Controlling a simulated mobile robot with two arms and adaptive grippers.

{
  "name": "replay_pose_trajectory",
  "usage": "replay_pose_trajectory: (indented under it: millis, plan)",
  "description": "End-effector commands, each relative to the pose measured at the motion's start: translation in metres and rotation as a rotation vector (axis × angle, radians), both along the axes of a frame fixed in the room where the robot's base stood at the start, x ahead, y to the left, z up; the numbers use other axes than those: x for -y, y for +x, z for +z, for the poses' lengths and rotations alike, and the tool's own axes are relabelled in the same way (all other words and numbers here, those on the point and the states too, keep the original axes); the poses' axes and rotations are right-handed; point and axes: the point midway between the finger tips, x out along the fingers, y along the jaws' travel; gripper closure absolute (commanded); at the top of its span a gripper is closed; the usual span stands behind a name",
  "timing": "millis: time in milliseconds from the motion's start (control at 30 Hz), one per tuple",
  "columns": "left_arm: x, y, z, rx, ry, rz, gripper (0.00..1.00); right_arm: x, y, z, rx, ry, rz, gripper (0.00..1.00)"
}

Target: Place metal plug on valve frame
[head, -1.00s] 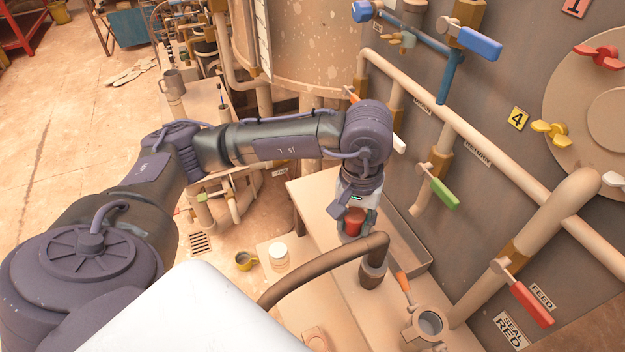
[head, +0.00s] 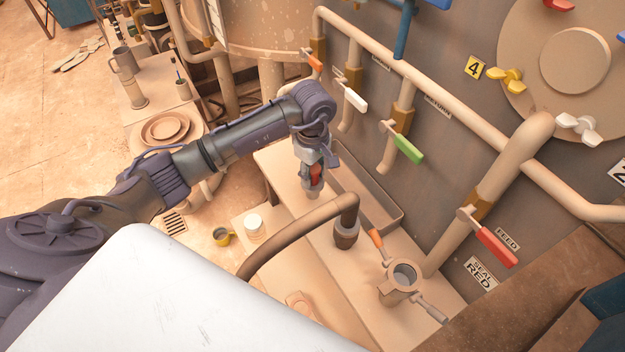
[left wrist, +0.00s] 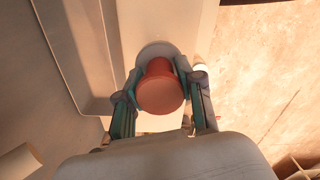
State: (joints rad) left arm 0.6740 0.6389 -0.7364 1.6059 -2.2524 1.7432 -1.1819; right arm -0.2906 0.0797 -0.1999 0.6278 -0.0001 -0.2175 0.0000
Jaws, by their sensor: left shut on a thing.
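My left gripper (head: 313,183) is shut on a plug with a red round top (head: 316,172) and a pale, wider base. The red top also shows in the left wrist view (left wrist: 160,92), between the two fingers. The plug is upright over the beige bench beside the wall; I cannot tell whether its base touches the bench. A round, hollow valve frame (head: 387,292) stands on the bench to the lower right of the gripper, with an orange handle on one side and a grey one on the other. My right gripper is not in view.
A curved hose ending in a fitting (head: 346,238) stands between the gripper and the valve frame. A shallow tray (head: 390,222) lies against the wall. Valve levers, green (head: 408,150) and red (head: 497,247), stick out from the wall.

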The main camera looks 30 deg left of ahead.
Motion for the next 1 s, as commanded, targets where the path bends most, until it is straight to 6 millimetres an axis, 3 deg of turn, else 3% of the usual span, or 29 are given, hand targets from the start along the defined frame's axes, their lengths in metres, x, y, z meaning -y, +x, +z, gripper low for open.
replay_pose_trajectory:
  millis: [233,633,667,700,800,1000]
  plan:
    - [0.000,-0.001,-0.031,-0.002,-0.001,-0.001,1.00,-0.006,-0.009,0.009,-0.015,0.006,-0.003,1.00]
    - [0.000,0.000,-0.039,0.002,0.001,-0.003,1.00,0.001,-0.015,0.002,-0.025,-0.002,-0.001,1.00]
    - [0.000,0.000,-0.039,0.001,0.001,-0.003,0.61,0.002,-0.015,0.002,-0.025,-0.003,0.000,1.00]
    - [0.000,0.000,-0.038,0.001,0.001,-0.003,0.55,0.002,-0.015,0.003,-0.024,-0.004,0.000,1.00]
    - [0.000,0.000,-0.038,0.000,0.000,-0.003,0.38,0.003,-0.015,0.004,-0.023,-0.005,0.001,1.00]
    - [0.000,0.000,-0.038,0.000,0.000,-0.003,0.38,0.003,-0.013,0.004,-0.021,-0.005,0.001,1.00]
